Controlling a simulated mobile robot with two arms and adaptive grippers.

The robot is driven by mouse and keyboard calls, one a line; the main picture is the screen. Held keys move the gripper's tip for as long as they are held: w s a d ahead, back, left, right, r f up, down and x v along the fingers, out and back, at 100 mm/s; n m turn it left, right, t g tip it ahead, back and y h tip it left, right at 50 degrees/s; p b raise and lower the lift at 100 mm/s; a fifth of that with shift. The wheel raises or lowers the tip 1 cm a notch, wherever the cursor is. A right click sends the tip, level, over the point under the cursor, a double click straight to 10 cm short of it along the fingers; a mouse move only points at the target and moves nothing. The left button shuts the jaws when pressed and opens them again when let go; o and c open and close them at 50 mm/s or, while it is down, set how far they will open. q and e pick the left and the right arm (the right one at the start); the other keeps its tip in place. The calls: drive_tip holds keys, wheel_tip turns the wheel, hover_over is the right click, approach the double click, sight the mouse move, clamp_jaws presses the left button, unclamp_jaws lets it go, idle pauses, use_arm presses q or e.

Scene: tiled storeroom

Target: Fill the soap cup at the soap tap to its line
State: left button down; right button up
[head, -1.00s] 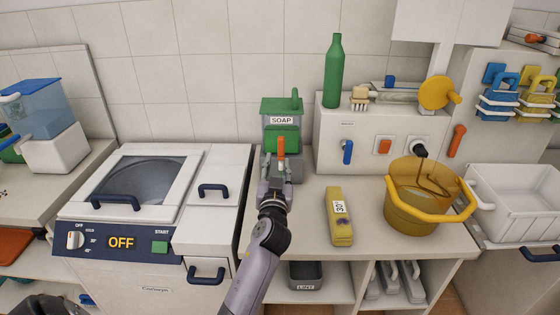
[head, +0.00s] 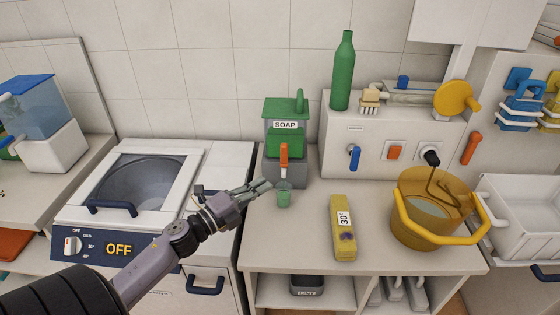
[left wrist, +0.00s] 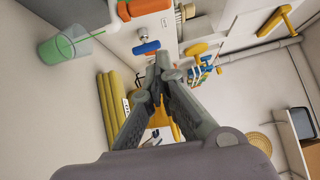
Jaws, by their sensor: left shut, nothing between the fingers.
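The soap dispenser (head: 286,138) stands against the wall with a green lid, a SOAP label and an upright orange tap lever (head: 284,158). The small soap cup (head: 284,199) stands on the counter below the tap and looks green. In the left wrist view the cup (left wrist: 66,47) is see-through, with green at its bottom end and a thin green streak above; whether that is a stream or the line I cannot tell. My left gripper (head: 264,187) is shut and empty, its tips just left of the cup. It also shows in the left wrist view (left wrist: 163,68). My right gripper is out of view.
A yellow box (head: 343,228) marked 30° lies right of the cup. A yellow bucket (head: 428,232) stands farther right. A washer (head: 130,200) reading OFF is on the left. A green bottle (head: 343,72) stands on the ledge behind.

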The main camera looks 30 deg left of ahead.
sight(284, 155)
use_arm(q)
drive_tip(key=w+p, duration=0.2)
drive_tip(key=w, duration=0.8)
drive_tip(key=shift+a+r+p, duration=0.3)
drive_tip(key=shift+r, duration=0.1)
drive_tip(key=shift+w+a+r, duration=0.15)
drive_tip(key=shift+w+a, duration=0.1)
drive_tip(key=shift+w, duration=0.1)
